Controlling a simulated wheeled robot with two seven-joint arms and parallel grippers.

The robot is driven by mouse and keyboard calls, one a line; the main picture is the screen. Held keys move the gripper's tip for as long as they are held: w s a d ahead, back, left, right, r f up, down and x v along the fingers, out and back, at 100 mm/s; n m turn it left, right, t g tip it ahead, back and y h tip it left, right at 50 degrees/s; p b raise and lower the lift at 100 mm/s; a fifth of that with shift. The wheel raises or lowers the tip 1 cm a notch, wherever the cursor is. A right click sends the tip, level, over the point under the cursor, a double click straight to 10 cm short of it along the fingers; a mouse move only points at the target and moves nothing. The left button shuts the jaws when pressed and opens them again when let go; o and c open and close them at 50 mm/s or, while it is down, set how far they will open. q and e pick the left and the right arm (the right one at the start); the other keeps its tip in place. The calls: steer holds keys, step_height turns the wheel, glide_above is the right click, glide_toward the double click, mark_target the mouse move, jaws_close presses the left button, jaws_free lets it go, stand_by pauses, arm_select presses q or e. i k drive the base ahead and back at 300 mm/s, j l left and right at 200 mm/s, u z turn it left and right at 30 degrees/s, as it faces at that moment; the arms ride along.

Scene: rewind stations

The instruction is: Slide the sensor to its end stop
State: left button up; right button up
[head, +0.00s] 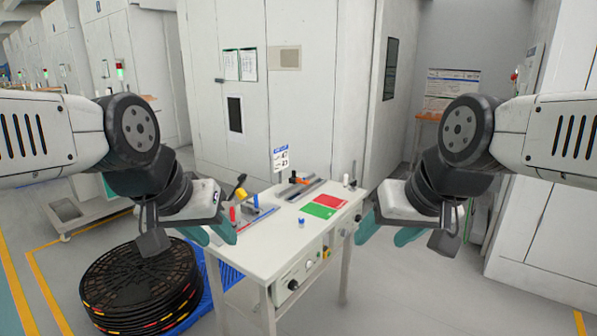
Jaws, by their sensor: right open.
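A white worktable (283,248) stands in front of me. Along its back lies a dark rail (306,189) with a small orange and black piece (297,179) near its left end. A second rail (258,221) lies at the table's left, with small red, blue and yellow parts on and around it. I cannot tell for sure which small piece is the sensor, and no end stop can be made out at this size. My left gripper (210,236) is open and empty at the table's left edge. My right gripper (388,233) is open and empty, off the table's right side.
A green pad (318,211) and a red pad (331,202) lie on the table, with a small blue-topped piece (302,222) in front. A stack of black reels (140,285) stands on the floor at left. White cabinets (230,110) stand behind. The floor at right is clear.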

mark_target(293, 180)
steer(key=i+l+u, duration=0.1)
steer(key=i+l, duration=0.8)
steer(key=i, duration=0.25)
steer(key=i+l+u, duration=0.1)
steer(key=i+l, duration=0.9)
steer(key=i, duration=0.05)
